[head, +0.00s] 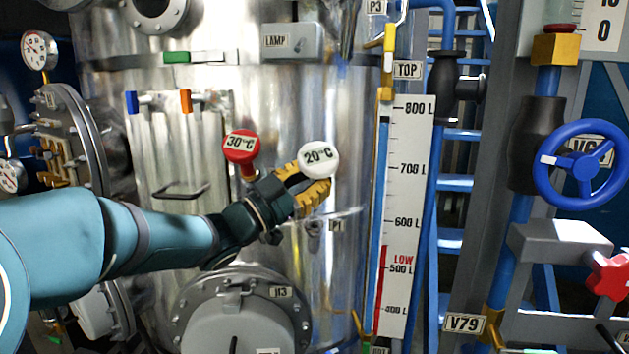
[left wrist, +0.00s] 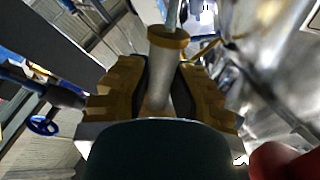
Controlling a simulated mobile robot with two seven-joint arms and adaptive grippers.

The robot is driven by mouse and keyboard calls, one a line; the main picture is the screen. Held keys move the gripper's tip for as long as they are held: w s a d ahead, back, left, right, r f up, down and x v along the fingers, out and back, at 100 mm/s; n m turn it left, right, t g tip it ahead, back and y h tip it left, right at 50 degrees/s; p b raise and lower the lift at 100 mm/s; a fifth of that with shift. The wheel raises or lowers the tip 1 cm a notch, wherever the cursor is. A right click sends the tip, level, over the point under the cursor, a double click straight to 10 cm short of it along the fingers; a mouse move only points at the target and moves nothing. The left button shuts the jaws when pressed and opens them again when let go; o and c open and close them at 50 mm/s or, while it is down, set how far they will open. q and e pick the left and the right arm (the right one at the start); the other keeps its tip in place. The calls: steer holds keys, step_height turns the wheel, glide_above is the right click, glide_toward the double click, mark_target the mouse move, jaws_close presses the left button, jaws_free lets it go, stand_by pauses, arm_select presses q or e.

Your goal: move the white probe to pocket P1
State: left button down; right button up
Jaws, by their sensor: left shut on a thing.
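The white probe has a round white head marked 20°C (head: 319,160). My left gripper (head: 316,184) is shut on it, its yellow fingers just below the head, in front of the steel vessel. In the left wrist view the fingers (left wrist: 160,88) close around the probe's pale cylindrical body (left wrist: 165,62), which has a brass-coloured collar. Pocket P1 (head: 313,229) is a small fitting on the vessel wall, below the gripper, with its P1 label (head: 336,226) to the right. The probe is apart from it. My right gripper is not in view.
A red probe marked 30°C (head: 242,146) stands just left of my left gripper. A round hatch (head: 238,318) juts out below. A level scale (head: 408,200) stands to the right. A blue handwheel (head: 580,164) is farther right.

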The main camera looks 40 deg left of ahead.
arm_select(q)
steer(key=shift+w+a+f+b, duration=0.3)
steer(key=shift+f+b, duration=0.1)
steer(key=shift+f, duration=0.15)
steer(key=shift+w+a+f+b, duration=0.3)
steer(key=shift+f+b, duration=0.15)
steer(key=shift+f, duration=0.1)
steer(key=shift+w+a+f+b, duration=0.3)
steer(key=shift+f+b, duration=0.1)
steer(key=shift+f, duration=0.15)
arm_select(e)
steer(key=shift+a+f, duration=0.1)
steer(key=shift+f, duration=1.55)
arm_select(q)
steer(key=shift+b, duration=0.75)
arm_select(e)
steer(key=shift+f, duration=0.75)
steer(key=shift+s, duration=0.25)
